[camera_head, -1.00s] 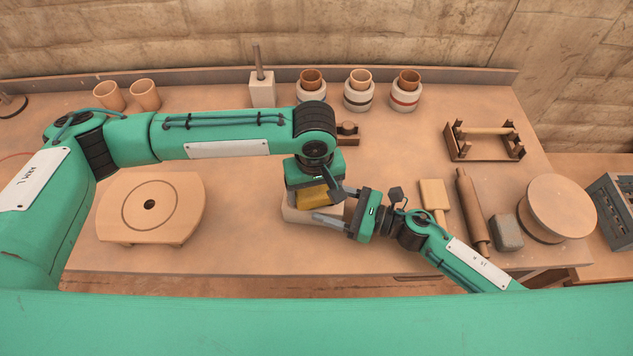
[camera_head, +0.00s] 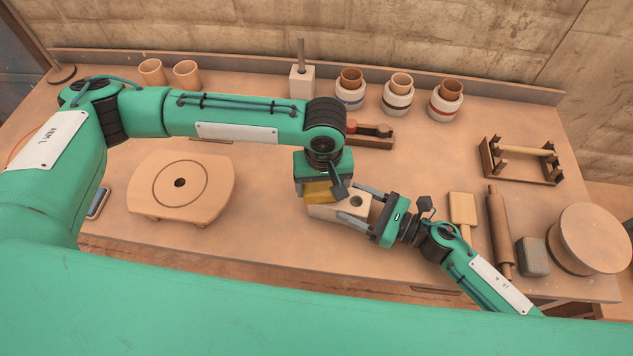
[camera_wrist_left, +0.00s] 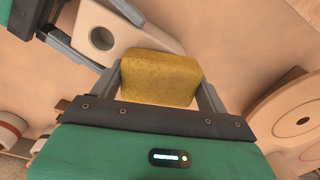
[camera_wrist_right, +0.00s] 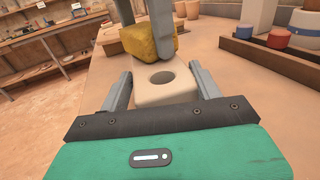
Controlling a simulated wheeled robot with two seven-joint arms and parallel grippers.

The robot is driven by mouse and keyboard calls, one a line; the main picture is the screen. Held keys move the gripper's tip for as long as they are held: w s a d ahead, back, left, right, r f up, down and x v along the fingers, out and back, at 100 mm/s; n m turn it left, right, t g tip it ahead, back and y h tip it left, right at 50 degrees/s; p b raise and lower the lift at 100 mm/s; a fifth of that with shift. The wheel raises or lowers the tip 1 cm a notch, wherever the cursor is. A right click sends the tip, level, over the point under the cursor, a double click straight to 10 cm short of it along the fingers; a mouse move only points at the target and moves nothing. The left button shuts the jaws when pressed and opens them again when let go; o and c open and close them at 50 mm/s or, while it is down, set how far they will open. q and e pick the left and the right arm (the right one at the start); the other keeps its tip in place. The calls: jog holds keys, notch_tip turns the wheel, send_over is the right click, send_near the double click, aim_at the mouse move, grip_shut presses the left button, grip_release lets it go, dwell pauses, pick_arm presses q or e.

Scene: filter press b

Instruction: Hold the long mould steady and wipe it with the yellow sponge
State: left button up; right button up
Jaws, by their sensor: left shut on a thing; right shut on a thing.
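The long mould is a pale block (camera_head: 324,211) with a round hole near its right end, lying on the table. My right gripper (camera_head: 361,204) is shut on its right end, with one finger along each side, as the right wrist view (camera_wrist_right: 161,90) shows. My left gripper (camera_head: 325,188) is shut on the yellow sponge (camera_head: 318,190). The sponge is over the left part of the mould, and the left wrist view shows it clearly (camera_wrist_left: 158,78). Whether it presses on the mould cannot be told. The mould's far left part is mostly hidden by sponge and gripper.
A round-topped wooden board (camera_head: 181,182) stands at left, a phone-like device (camera_head: 98,204) beside it. Banded jars (camera_head: 397,98) line the back. A paddle (camera_head: 462,208), rolling pin (camera_head: 499,232), grey block (camera_head: 532,257) and round stand (camera_head: 592,238) fill the right side.

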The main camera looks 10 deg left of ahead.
pick_arm(q)
jog(key=d, duration=0.3)
jog(key=shift+s+d, duration=0.15)
jog(key=shift+s, duration=0.05)
jog(key=shift+s+d+r, duration=0.1)
jog(key=shift+d+r, duration=0.15)
jog(key=shift+d, duration=0.55)
jog(key=shift+c, duration=0.5)
pick_arm(e)
jog(key=shift+s+a, duration=0.1)
pick_arm(q)
jog(key=shift+d+r, duration=0.1)
jog(key=shift+c, duration=0.3)
jog(key=shift+r, duration=0.8)
jog(key=shift+c, duration=0.4)
pick_arm(e)
jog(key=shift+a, duration=0.1)
pick_arm(q)
jog(key=shift+r, duration=2.9)
pick_arm(e)
jog(key=shift+d, duration=0.2)
jog(key=o, duration=1.4)
jog(key=shift+o, duration=0.2)
jog(key=shift+d, duration=0.1)
